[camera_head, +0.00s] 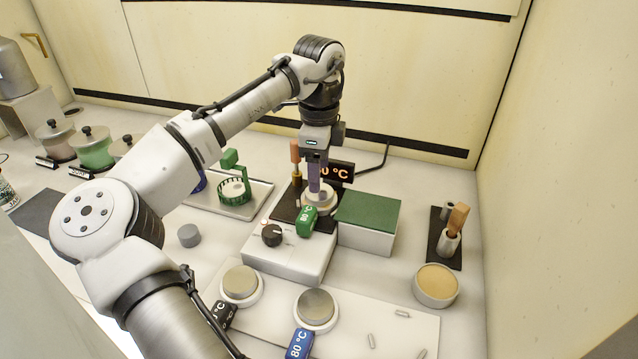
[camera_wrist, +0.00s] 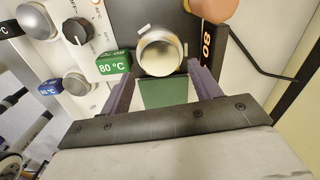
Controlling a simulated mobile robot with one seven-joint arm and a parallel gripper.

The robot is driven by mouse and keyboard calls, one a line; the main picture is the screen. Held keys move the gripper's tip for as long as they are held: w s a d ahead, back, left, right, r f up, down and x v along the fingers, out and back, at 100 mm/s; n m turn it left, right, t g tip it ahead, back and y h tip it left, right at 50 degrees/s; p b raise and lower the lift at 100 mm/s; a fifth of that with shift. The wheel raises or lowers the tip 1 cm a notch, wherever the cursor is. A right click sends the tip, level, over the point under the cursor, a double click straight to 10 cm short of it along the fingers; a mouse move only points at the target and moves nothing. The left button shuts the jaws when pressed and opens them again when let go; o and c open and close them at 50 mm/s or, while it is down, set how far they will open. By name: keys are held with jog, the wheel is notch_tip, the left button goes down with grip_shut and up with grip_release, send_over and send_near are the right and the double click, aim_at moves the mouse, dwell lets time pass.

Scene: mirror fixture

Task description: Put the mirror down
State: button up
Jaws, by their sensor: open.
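A round silver mirror piece (camera_wrist: 160,50) sits in a pale round mount on the dark top of the white hotplate unit; a green "80 °C" tag (camera_wrist: 114,66) is beside it. The same mount (camera_head: 320,199) shows in the head view, partly hidden by the fingers. My gripper (camera_head: 317,182) points down over this mount. In the wrist view its purple fingers (camera_wrist: 161,78) are spread, one at each side of the mount's near edge. Nothing is clearly held between them. Whether the fingers touch the mount cannot be told.
Two more silver discs in white mounts (camera_head: 241,283) (camera_head: 316,308) stand in front, with black and blue tags. A green-topped box (camera_head: 367,209) is right of the hotplate, whose black knob (camera_head: 272,235) faces front. A tray (camera_head: 251,204) stands left, a tan-topped round dish (camera_head: 436,283) right.

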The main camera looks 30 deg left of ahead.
notch_tip(320, 180, up, 8)
jog(key=shift+b, duration=0.35)
jog(key=shift+f, duration=0.1)
dwell(1.1)
